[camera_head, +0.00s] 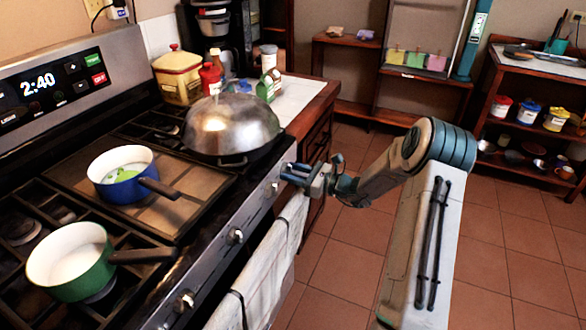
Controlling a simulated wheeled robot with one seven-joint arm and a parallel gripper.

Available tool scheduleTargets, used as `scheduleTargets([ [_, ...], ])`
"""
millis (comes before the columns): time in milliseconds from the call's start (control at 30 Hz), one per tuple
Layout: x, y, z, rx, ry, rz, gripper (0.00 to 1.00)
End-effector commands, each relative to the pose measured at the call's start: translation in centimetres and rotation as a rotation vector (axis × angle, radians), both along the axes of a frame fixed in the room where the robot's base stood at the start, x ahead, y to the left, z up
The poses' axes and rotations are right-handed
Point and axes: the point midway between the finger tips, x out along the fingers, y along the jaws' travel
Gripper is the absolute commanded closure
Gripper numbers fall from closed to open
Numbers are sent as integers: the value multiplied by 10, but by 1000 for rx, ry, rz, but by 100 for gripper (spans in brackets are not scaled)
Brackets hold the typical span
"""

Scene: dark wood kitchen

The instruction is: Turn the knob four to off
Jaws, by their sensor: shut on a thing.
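The stove's front panel slants across the middle and carries a row of metal knobs. Three show clear of my gripper: a near knob (184,302), a middle knob (235,236) and a farther knob (274,188). My gripper (290,173) is at the far right end of this panel, with its blue fingers against the panel front. It is shut on a knob there, which the fingers hide. I cannot make out that knob's pointer or angle. No knob labels are readable.
A blue pot (112,161), a green pot (68,262) and a domed lid (222,127) are on the stovetop. A towel (262,285) hangs on the stove front below my gripper. A counter end (312,106) lies beyond the stove. The tiled floor to the right is clear.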

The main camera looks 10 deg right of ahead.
Motion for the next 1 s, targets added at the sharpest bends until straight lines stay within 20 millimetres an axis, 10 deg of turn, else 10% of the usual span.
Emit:
scheduleTargets([
  [567,1,-1,2,21,23,-2,80],
  [600,1,-1,2,21,23,-3,52],
  [667,1,-1,1,20,24,-2,36],
  [1000,-1,-2,0,19,24,0,36],
])
